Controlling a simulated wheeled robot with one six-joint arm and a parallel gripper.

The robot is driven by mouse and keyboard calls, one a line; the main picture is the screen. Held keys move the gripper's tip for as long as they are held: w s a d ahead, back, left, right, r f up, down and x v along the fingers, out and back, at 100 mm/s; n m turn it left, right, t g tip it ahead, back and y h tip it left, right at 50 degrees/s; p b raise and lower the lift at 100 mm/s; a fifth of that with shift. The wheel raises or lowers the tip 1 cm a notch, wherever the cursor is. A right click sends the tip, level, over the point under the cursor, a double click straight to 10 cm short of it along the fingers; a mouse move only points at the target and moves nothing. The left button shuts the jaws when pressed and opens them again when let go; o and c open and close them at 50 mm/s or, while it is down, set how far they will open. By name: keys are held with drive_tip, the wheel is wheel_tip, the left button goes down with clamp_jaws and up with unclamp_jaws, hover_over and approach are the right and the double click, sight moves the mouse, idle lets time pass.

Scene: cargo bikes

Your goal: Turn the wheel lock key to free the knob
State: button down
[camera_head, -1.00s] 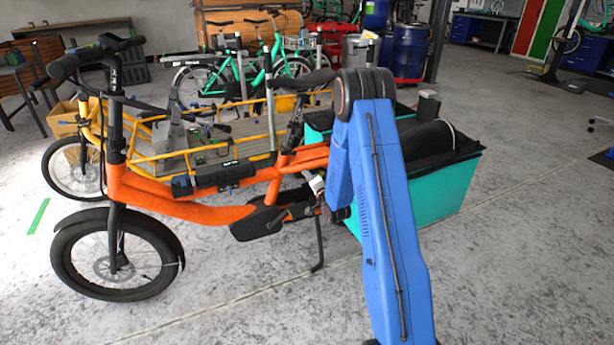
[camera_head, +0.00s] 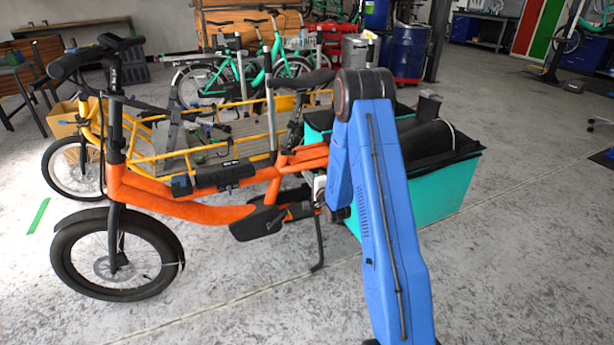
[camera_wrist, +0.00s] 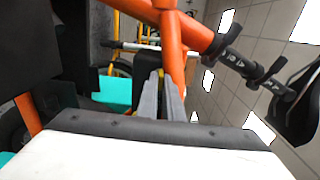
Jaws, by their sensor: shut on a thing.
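The orange cargo bike (camera_head: 190,207) stands side-on in the head view. My gripper is mostly hidden there behind my blue arm; its white wrist part shows beside the bike's rear frame. In the wrist view my gripper (camera_wrist: 164,76) points its two grey fingers at the area beside an orange frame tube (camera_wrist: 172,45). The fingers lie close together, shut on a small part that I take to be the wheel lock key. The key itself is hard to make out between them. The lock and the knob cannot be told apart from the dark parts around the fingertips.
A teal cargo box (camera_head: 440,196) stands behind my arm on the right. A yellow cargo bike (camera_head: 143,160) is just behind the orange one. The bike's kickstand (camera_head: 319,245) reaches the floor near my wrist. The concrete floor (camera_head: 240,315) in front is clear.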

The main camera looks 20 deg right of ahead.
drive_tip(key=shift+d+f, duration=0.1)
drive_tip(key=c, duration=1.9)
unclamp_jaws()
drive_tip(key=shift+s, duration=0.15)
drive_tip(key=s, duration=1.7)
drive_tip(key=shift+s, duration=0.1)
